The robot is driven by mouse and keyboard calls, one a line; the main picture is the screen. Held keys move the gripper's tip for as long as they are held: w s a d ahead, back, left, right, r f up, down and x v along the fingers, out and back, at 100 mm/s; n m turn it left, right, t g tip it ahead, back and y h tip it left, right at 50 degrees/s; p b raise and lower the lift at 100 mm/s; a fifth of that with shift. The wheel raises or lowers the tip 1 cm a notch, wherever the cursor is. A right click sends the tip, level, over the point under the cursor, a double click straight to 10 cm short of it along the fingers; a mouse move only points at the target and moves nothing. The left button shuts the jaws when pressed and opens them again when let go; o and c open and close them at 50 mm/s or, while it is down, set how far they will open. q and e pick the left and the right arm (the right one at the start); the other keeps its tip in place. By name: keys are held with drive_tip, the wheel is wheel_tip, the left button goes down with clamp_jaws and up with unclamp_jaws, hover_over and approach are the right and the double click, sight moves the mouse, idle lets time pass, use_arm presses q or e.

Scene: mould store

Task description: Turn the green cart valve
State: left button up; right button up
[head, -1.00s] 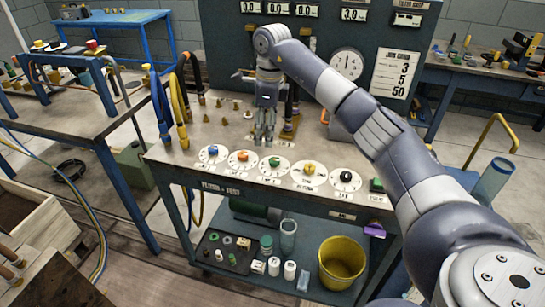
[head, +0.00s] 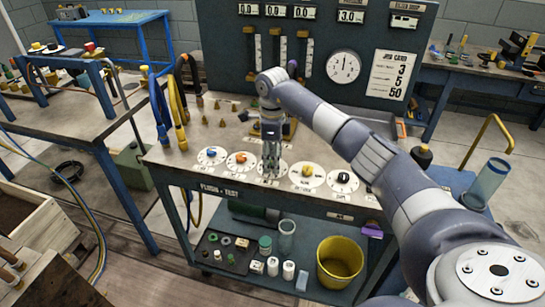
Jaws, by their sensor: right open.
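A row of coloured valve knobs on white round dials runs along the front of the cart top (head: 205,175). The blue knob (head: 211,153), orange knob (head: 240,158), yellow knob (head: 307,170) and black knob (head: 343,177) show. My right gripper (head: 270,172) points down over the middle dial (head: 284,168), where the green valve sits, and hides its knob. The gripper is open; whether its fingers touch the knob cannot be told. My left gripper is not in view.
A dark gauge panel (head: 395,36) rises behind the cart top. Small brass cones (head: 221,122) stand behind the dials. Blue and yellow hoses (head: 160,110) hang at the cart's left end. A yellow bucket (head: 340,258) and jars stand on the lower shelf.

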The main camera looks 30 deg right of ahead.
drive_tip(key=c, duration=1.1)
drive_tip(key=shift+m, duration=0.4)
drive_tip(key=m+p, duration=0.1)
drive_tip(key=m, duration=0.2)
drive_tip(key=shift+r+m, duration=0.1)
drive_tip(key=shift+m, duration=0.2)
drive_tip(key=m+p, duration=0.2)
drive_tip(key=m, duration=0.2)
drive_tip(key=m+p, duration=0.1)
drive_tip(key=m, duration=0.4)
drive_tip(key=shift+m+p, duration=0.8)
drive_tip(key=shift+m, duration=1.4)
